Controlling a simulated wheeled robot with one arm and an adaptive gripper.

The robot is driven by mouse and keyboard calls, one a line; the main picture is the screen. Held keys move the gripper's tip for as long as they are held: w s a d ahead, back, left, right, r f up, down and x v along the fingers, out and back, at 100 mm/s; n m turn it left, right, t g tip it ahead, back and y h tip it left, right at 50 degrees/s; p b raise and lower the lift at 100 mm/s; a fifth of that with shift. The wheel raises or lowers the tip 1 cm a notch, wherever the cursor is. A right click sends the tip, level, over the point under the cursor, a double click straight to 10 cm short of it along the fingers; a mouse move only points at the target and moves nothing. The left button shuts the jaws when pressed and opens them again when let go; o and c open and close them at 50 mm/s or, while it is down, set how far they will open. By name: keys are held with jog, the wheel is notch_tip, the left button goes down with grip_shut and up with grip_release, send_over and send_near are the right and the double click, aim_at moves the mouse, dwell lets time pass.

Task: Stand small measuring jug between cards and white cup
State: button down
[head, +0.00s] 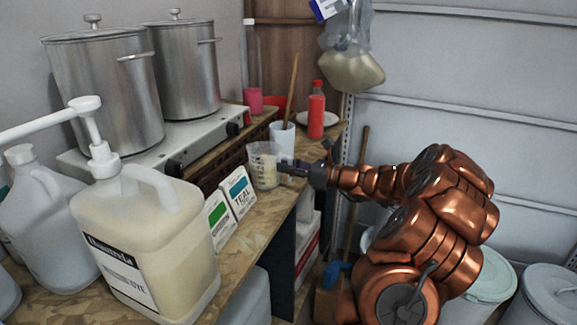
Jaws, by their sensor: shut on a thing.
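The small measuring jug (263,171) is clear, with a pale content low inside, and is upright near the counter's front edge. My gripper (284,169) reaches in from the right and is shut on its right side. I cannot tell whether the jug's base touches the counter. The cards, one with a teal patch (238,191) and one with a green patch (220,218), stand in front and to the left of the jug. The white cup (283,139), with a wooden stick in it, stands behind the jug, to the right.
A large dye jug with a pump (150,240) stands at the front left. Two steel pots (105,95) sit on a hot plate (190,143) behind. A red bottle (316,112) and a white plate (331,118) are at the counter's far end. Lidded drums (552,295) stand on the right.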

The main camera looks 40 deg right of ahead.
jog(key=shift+f, duration=0.15)
jog(key=c, duration=1)
grip_release()
jog(key=shift+o, duration=0.2)
jog(key=v, duration=1.2)
